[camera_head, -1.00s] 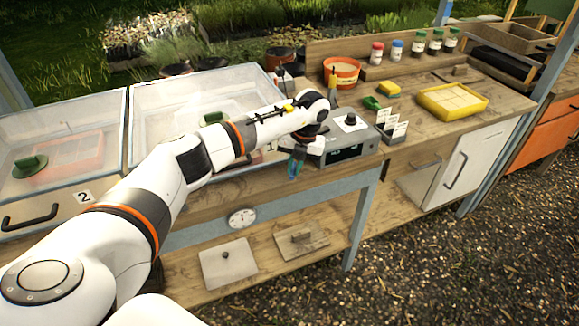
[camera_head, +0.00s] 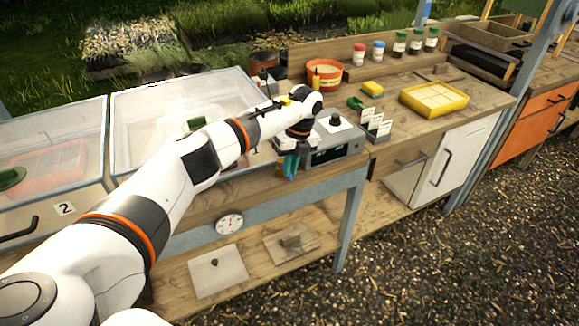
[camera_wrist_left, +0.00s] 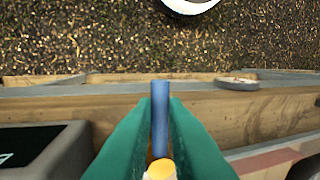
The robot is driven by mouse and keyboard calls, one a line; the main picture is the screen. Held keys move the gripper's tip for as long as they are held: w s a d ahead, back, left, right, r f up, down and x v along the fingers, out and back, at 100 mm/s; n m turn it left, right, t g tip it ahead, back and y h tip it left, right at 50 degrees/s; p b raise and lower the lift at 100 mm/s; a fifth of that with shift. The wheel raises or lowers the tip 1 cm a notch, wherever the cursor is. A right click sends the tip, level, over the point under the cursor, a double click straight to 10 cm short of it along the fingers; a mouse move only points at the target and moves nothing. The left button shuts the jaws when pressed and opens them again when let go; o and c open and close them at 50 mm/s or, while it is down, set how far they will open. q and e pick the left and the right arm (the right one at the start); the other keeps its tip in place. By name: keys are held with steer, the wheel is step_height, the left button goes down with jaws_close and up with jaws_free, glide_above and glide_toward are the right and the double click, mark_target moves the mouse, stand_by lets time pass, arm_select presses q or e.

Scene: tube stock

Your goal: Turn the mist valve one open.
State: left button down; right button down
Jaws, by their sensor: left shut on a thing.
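My left gripper (camera_head: 288,168) is at the front edge of the bench, just left of the grey control box (camera_head: 335,152). Its teal fingers are shut on a blue lever (camera_wrist_left: 160,112), which stands between them in the left wrist view. A round yellow cap (camera_wrist_left: 161,169) with a pale rim shows at the lever's near end. I take this lever to be a mist valve handle; no number is readable on it. The valve body is hidden by the fingers and wrist. My right gripper is in neither view.
Clear-lidded bins (camera_head: 52,150) stand on the left. The control box has a black knob (camera_head: 335,118) on top. A round dial (camera_head: 230,223) is on the front rail.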

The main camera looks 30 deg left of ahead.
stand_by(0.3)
arm_select(q)
steer(key=c, duration=1.5)
jaws_free()
steer(key=shift+o, duration=0.2)
step_height(320, 180, up, 12)
steer(key=w+d+b, duration=0.1)
steer(key=w+b, duration=0.1)
steer(key=shift+d, duration=0.15)
steer(key=shift+f, duration=0.1)
